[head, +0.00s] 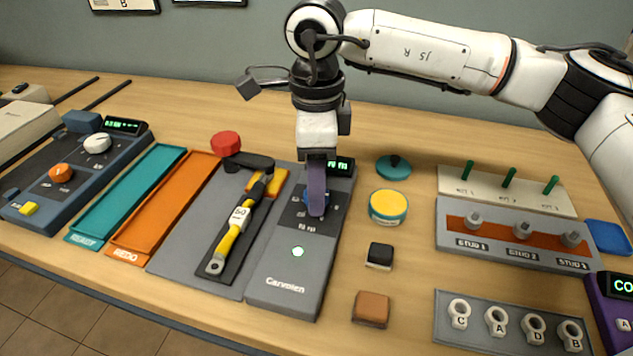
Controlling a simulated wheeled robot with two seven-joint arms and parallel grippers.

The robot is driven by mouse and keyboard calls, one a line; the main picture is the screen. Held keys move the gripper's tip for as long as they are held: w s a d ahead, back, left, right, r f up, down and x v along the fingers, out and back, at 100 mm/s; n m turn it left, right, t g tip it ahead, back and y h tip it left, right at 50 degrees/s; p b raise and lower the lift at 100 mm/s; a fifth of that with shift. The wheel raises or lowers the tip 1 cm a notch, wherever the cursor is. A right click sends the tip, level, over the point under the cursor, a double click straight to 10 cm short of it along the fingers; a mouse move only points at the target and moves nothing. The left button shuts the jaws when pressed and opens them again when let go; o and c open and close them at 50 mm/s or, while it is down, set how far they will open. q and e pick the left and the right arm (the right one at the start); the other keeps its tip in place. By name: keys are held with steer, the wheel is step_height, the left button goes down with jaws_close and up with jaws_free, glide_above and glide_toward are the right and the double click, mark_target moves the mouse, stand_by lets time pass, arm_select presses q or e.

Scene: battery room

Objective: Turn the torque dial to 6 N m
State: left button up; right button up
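The blue torque dial (311,208) sits on the grey Carvolen unit (272,274), with small markings around it that are too small to read. My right gripper (317,206) points down at the dial from above, and its purple-grey finger covers most of it. I see the fingers nearly edge-on, so I cannot tell whether they are closed on the dial or only around it. The unit's green display (341,165) is partly hidden by the gripper and its digits are not legible. A round pale green light (298,252) shows lower on the unit. My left gripper is not in view.
A yellow-and-black torque wrench (233,230) lies left of the dial, below a red knob (226,144). Right of the unit stand a yellow-topped tin (388,206), a black block (380,256) and a brown block (371,309). A stud rack (515,236) is farther right.

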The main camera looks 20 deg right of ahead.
stand_by(0.3)
step_height(320, 180, up, 10)
steer(key=shift+r, duration=0.1)
stand_by(0.4)
